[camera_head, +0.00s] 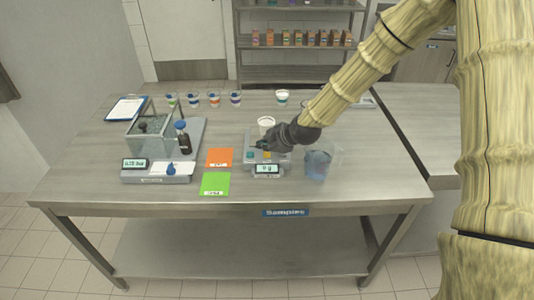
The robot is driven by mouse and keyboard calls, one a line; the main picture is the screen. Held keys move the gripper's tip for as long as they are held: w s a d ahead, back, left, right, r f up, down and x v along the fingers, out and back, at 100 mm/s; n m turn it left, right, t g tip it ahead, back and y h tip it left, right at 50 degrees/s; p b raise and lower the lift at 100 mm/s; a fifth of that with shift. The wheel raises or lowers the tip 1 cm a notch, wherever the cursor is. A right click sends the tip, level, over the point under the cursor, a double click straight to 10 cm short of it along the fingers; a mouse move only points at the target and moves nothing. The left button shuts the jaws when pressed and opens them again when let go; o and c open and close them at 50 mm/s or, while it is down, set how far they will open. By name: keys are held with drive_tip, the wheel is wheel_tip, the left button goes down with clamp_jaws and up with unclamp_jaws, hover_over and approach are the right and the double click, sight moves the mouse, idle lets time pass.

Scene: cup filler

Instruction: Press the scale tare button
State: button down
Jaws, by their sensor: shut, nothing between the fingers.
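A small scale stands near the front edge of the table, right of the coloured cards. Its front display (267,169) seems to read 0 g. An orange spot (267,154), perhaps a button, and a teal spot (250,155) show above the display. My gripper (259,146) is shut and empty, its dark fingers pointing left low over the scale. Whether the fingertips touch a button cannot be told at this size. A white cup (266,122) stands just behind my gripper, partly hidden by it. The gripper also hides part of the scale's top.
A clear container with bluish contents (318,165) stands close right of the scale. Orange (219,157) and green (215,184) cards lie left. A balance with a glass box (150,123) and a dark bottle (183,140) are further left. Several cups line the back.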

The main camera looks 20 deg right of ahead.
sight(265, 155)
drive_tip(key=shift+r+p, duration=1.3)
drive_tip(key=shift+r, duration=1.2)
